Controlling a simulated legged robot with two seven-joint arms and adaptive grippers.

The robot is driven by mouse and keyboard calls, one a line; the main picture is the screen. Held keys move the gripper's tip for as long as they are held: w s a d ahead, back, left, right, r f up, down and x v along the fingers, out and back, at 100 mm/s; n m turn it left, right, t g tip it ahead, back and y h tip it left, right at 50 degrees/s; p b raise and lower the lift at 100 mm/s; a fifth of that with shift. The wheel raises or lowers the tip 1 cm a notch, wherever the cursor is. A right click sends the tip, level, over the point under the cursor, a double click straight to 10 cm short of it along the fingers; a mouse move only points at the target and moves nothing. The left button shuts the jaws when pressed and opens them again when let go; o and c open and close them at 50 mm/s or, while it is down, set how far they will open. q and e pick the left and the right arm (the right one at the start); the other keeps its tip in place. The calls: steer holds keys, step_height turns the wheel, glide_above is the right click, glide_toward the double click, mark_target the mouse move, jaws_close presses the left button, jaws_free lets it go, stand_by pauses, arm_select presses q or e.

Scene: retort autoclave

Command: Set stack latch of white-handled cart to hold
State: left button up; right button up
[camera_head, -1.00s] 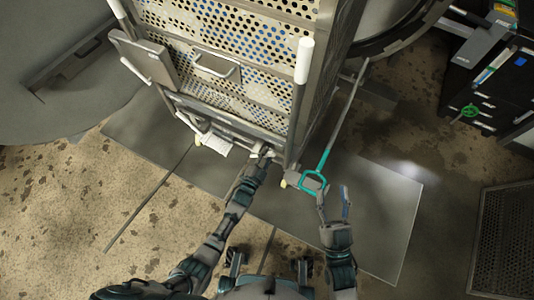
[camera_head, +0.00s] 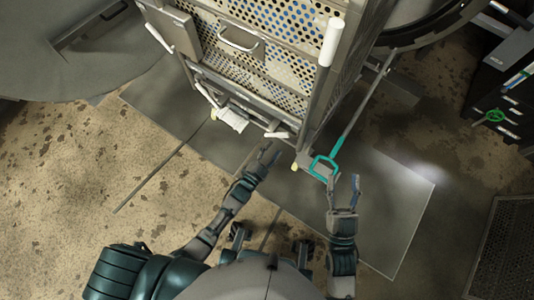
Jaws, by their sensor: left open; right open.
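The white-handled cart (camera_head: 290,72) stands at top centre, with perforated metal panels and an upright white handle (camera_head: 332,42) on its right corner. Along its lower front edge are a white-tipped bar (camera_head: 277,135) and, further left, a white paper-like tag (camera_head: 232,118). I cannot tell for sure which fitting is the stack latch, or its setting. My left gripper (camera_head: 268,156) is open and empty, just below the short bar and apart from it. My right gripper (camera_head: 344,184) is open and empty, right of the cart's lower corner, close to a teal handle.
A dark cabinet (camera_head: 505,95) with a green knob stands at right. A floor grate (camera_head: 505,240) lies at lower right.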

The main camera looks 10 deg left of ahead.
arm_select(q)
steer(key=v, duration=0.4)
steer(key=shift+s, duration=0.1)
arm_select(e)
steer(key=shift+w, duration=0.1)
stand_by(0.3)
